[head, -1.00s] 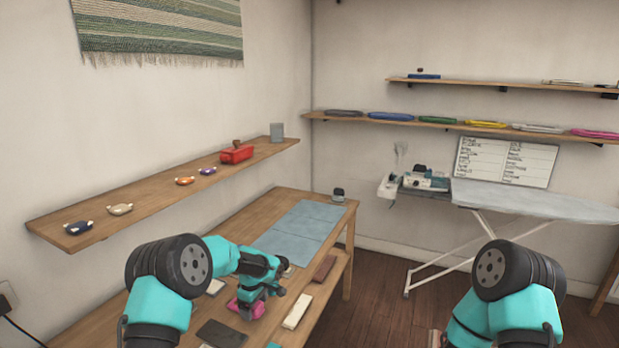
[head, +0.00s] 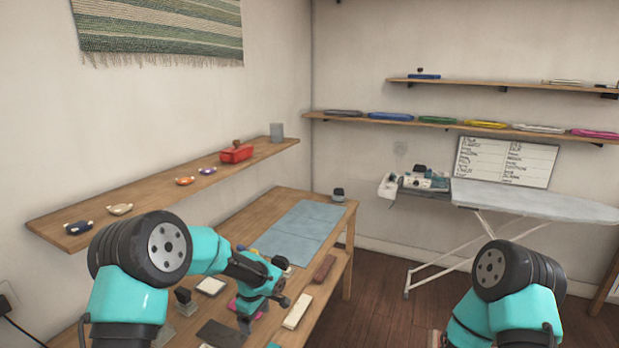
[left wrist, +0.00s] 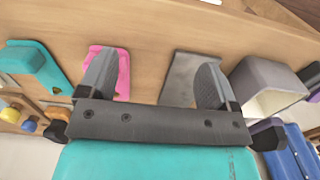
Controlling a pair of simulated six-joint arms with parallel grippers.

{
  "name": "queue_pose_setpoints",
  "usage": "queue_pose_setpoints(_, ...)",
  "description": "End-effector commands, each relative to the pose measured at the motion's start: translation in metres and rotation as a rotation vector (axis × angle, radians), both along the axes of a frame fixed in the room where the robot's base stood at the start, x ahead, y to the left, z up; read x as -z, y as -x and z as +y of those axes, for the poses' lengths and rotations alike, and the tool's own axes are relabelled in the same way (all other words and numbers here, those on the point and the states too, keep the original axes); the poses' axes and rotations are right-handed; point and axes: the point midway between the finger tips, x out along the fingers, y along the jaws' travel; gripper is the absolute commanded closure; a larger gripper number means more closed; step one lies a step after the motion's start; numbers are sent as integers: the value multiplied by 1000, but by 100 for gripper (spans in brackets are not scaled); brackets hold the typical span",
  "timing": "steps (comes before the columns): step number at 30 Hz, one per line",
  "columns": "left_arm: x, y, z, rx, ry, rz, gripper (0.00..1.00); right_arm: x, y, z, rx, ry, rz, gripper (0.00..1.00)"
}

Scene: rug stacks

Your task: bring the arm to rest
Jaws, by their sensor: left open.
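My left gripper (head: 246,326) is over the near part of the wooden table in the head view. In the left wrist view its two fingers (left wrist: 156,80) stand wide apart with nothing held between them. A pink piece (left wrist: 123,72) lies partly behind the left finger, and a dark grey flat piece (left wrist: 182,78) lies partly behind the right one. My right arm shows at the lower right of the head view, but its gripper does not show.
Light blue mats (head: 300,228) lie on the table (head: 262,203). A cream block (head: 297,311) and a dark red block (head: 324,268) lie near its right edge. A grey open box (left wrist: 268,88) and a teal piece (left wrist: 33,66) flank the fingers in the wrist view.

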Motion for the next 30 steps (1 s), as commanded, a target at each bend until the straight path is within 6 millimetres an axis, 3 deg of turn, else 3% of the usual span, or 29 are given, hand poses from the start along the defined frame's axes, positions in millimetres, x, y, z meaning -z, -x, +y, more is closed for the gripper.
queue_pose_setpoints(15,-6,62,-16,1,0,0,16,0,0,0,0,0,0,48)
queue_pose_setpoints(30,-6,68,-17,0,0,0,16,0,0,0,0,0,0,48)
